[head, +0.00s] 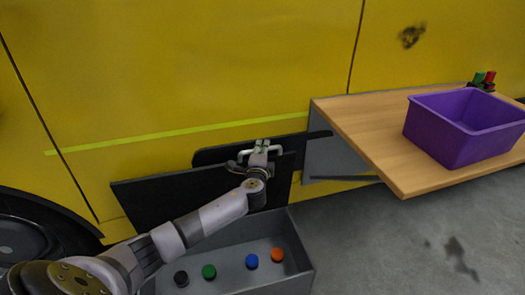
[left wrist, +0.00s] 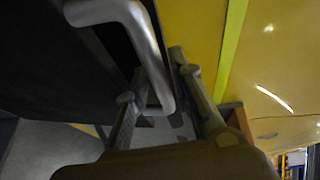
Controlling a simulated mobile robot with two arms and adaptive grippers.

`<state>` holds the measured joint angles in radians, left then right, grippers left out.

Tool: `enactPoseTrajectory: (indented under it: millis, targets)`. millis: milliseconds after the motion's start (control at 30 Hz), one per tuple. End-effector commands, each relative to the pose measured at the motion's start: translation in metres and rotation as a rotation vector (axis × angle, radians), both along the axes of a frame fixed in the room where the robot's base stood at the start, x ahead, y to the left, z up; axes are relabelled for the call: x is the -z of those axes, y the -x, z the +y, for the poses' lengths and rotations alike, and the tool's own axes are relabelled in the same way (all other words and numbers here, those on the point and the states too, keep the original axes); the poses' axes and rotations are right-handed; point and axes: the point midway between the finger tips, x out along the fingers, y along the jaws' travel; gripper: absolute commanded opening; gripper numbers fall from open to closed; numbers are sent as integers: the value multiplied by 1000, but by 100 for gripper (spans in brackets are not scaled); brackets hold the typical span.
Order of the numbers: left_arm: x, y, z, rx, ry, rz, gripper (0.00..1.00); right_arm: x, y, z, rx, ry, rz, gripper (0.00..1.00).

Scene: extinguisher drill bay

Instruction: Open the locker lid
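The locker (head: 300,247) is a grey open-topped box low in front of the yellow vehicle side, in the head view. Its black lid (head: 150,195) stands raised steeply at the back of the box, near the yellow panel. A silver bar handle (head: 275,150) sits at the lid's upper edge. My left gripper (head: 262,147) is at this handle. In the left wrist view the handle (left wrist: 145,30) passes between its two fingers (left wrist: 160,85), which are close around it. My arm hides part of the lid and box. My right gripper is not in view.
Black, green, blue and orange round pieces (head: 209,271) are inside the locker. A wooden shelf (head: 365,140) juts out at the right, carrying a purple bin (head: 450,140) and small coloured items (head: 482,80). A dark wheel (head: 35,240) is at lower left. Grey floor at lower right is clear.

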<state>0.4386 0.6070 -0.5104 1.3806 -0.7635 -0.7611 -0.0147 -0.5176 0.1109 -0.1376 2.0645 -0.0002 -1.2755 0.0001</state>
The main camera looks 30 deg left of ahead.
Motion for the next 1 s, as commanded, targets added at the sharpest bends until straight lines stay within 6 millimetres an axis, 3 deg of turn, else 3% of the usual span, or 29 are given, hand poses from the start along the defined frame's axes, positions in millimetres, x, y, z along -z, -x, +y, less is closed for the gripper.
enactPoseTrajectory:
  millis: [333, 1000]
  targets:
    - [0, 0, 0, 0, 0, 0, 0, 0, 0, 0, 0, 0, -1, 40]
    - [2, 1, -1, 0, -3, 0, 0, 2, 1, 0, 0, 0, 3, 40]
